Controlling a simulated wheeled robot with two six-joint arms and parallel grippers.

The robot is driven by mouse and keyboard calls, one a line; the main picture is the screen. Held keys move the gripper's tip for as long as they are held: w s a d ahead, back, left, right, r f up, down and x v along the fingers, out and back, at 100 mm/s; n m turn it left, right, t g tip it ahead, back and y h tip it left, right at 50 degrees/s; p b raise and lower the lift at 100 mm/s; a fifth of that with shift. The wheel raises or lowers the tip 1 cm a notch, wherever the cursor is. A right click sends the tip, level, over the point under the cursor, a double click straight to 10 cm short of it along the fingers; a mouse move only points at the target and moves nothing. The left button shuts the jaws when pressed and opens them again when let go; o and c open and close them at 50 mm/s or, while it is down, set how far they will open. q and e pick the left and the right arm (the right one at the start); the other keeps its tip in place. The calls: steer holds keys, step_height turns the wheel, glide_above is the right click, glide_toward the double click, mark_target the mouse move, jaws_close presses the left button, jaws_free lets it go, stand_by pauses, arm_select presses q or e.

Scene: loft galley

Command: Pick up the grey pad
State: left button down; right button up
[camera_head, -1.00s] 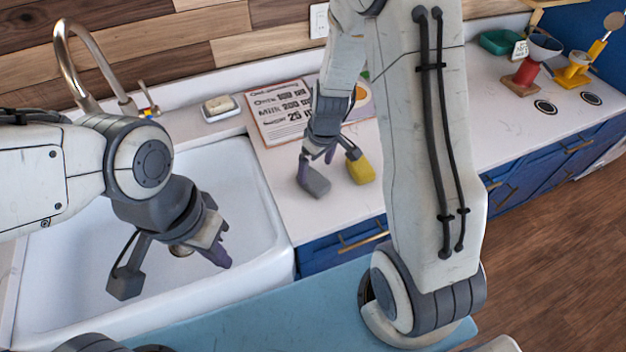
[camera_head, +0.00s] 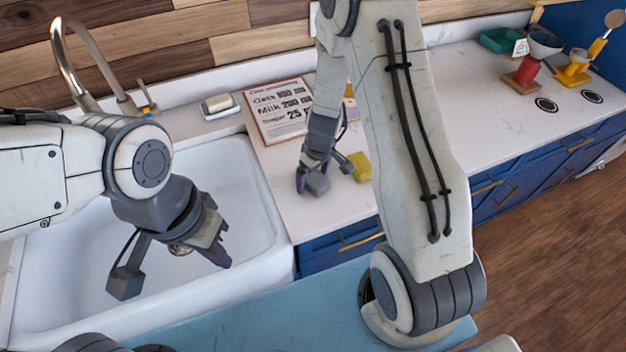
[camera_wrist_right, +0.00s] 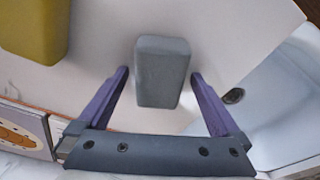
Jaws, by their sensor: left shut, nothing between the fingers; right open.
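The grey pad (camera_head: 318,184) lies on the white counter just right of the sink, partly hidden by my right gripper in the head view. In the right wrist view the grey pad (camera_wrist_right: 162,72) sits between the two purple fingers of my right gripper (camera_wrist_right: 160,76), with a gap on each side. My right gripper (camera_head: 311,178) is open at the pad; its exact height over the counter is hard to tell. My left gripper (camera_head: 222,256) is shut and empty over the sink.
A yellow pad (camera_head: 361,167) lies close to the right of the grey one; it also shows in the wrist view (camera_wrist_right: 36,28). The sink (camera_head: 262,215) is at the left. A recipe board (camera_head: 280,118) and a soap dish (camera_head: 219,106) are behind. The counter's right side has free room.

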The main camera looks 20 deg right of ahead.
mark_target(313, 176)
steer(key=shift+f, duration=0.15)
steer(key=c, duration=1.5)
steer(key=shift+r+p, duration=0.35)
steer(key=shift+r, duration=0.25)
step_height(313, 176, up, 3)
steer(key=shift+r+p, duration=0.2)
steer(key=shift+p, duration=0.35)
steer(key=shift+s+d+r+b, duration=0.7)
steer(key=shift+s+d+r, duration=0.45)
steer(key=shift+s+d, duration=0.25)
steer(key=shift+s+d+r+b, duration=0.75)
steer(key=shift+s+d+r, duration=0.45)
steer(key=shift+s, duration=0.25)
steer(key=shift+s+d+r+b, duration=0.7)
steer(key=shift+s+d+r, duration=0.35)
steer(key=shift+s+d, duration=0.4)
